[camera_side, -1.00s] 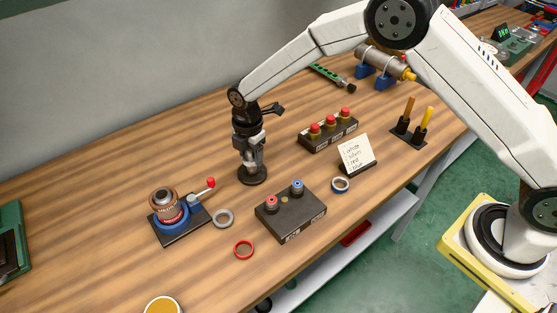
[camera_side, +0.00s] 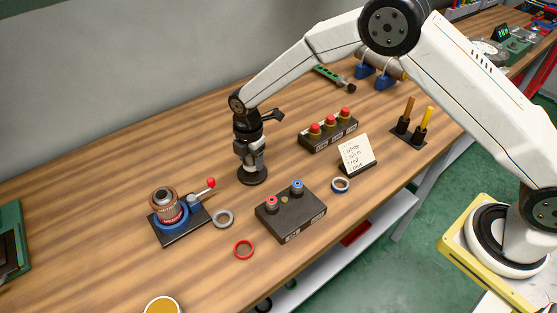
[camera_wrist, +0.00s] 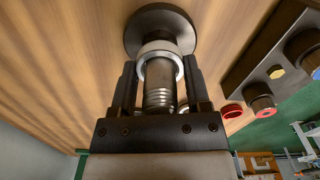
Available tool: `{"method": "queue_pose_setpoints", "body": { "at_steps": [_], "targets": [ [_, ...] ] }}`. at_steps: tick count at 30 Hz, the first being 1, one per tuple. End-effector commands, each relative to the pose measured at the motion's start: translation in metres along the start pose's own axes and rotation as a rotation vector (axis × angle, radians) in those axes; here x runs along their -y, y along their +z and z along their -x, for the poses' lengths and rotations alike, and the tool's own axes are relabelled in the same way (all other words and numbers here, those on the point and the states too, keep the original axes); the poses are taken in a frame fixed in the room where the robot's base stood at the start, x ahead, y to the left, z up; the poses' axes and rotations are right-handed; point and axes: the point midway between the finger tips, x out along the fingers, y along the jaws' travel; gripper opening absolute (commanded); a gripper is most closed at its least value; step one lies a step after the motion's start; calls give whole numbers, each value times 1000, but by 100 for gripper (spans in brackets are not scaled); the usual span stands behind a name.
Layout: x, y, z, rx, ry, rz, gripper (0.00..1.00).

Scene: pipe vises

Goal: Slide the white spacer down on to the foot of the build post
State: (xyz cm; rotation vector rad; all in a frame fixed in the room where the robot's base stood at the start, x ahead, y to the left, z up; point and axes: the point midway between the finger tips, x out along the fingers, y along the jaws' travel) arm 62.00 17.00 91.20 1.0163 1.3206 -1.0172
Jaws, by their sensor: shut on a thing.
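The build post (camera_wrist: 158,94) is a ribbed metal post standing on a round black foot (camera_wrist: 142,24), which also shows in the side view (camera_side: 253,178). The white spacer (camera_wrist: 158,48) is around the post, low down near the foot. I cannot tell whether it touches the foot. My gripper (camera_wrist: 159,68) points down over the post, its fingers on either side and shut on the spacer. In the side view my gripper (camera_side: 251,158) hides most of the post and spacer.
A grey ring (camera_side: 223,218), a red ring (camera_side: 244,249) and a blue-and-white ring (camera_side: 340,185) lie on the table. A dark button box (camera_side: 290,214), a card (camera_side: 356,155), a red-button box (camera_side: 328,132) and a vise (camera_side: 175,217) with a red-knobbed lever stand around the post.

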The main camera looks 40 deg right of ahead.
Motion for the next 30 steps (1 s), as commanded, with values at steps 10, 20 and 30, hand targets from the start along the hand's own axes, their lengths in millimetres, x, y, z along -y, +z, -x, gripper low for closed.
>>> {"method": "queue_pose_setpoints", "body": {
  "at_steps": [10, 20, 30],
  "targets": [
    [0, 0, -6, 0, 1, 0, 4],
    [0, 0, -9, 0, 1, 0, 100],
    [0, 0, -4, 0, 0, 0, 100]
  ]
}}
